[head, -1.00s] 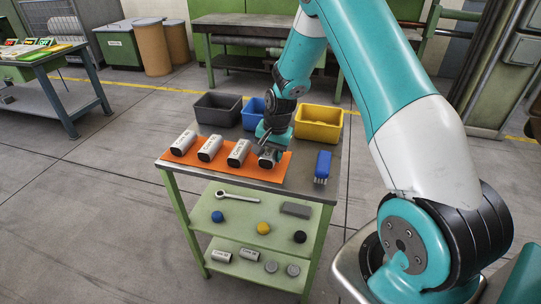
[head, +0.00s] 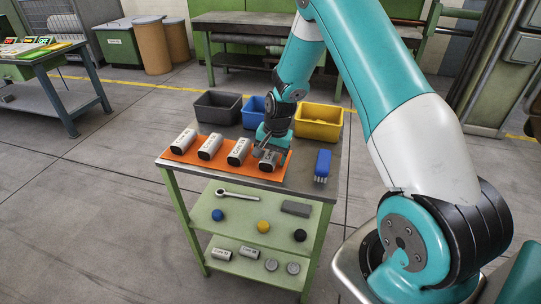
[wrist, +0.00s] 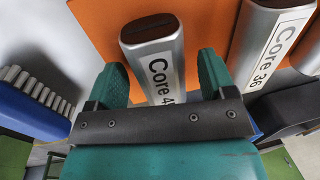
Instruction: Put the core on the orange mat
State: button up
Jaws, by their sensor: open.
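My gripper (head: 264,152) is at the right end of the orange mat (head: 222,170) on top of the green trolley. It is open, with its fingers on either side of a silver core (head: 269,162). In the wrist view this core (wrist: 157,60) is labelled "Core 4", with the rest of the label hidden. It lies on the orange mat (wrist: 110,20) between the open fingers (wrist: 162,80). Several silver cores lie on the mat in a row to the left, such as one labelled "Core 36" in the wrist view (wrist: 270,40).
Behind the mat stand a dark bin (head: 218,107), a blue bin (head: 254,112) and a yellow bin (head: 320,121). A blue brush (head: 322,165) lies right of the mat. The lower shelves hold a wrench (head: 237,195), balls, more cores and discs.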

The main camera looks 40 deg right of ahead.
aim_at(276, 156)
notch_tip(276, 156, up, 11)
jog(key=s+d+b, duration=0.1)
jog(key=b, duration=0.1)
jog(key=s+a+r+n+y, duration=0.1)
jog(key=s+a+r+n, duration=0.2)
jog(key=a+r, duration=0.15)
jog(key=s+a+r+n, duration=0.2)
jog(key=a+r, duration=0.1)
jog(key=a, duration=0.3)
jog(key=s+a+r+n+y, duration=0.1)
jog(key=s+a+r+n, duration=0.2)
jog(key=s+a+n, duration=0.3)
jog(key=s+a+r+n+g+y, duration=0.1)
jog(key=s+a+r+n, duration=0.2)
jog(key=s, duration=1.3)
jog(key=a+n, duration=0.3)
jog(key=a, duration=0.2)
jog(key=shift+a+n, duration=0.25)
jog(key=shift+n, duration=0.05)
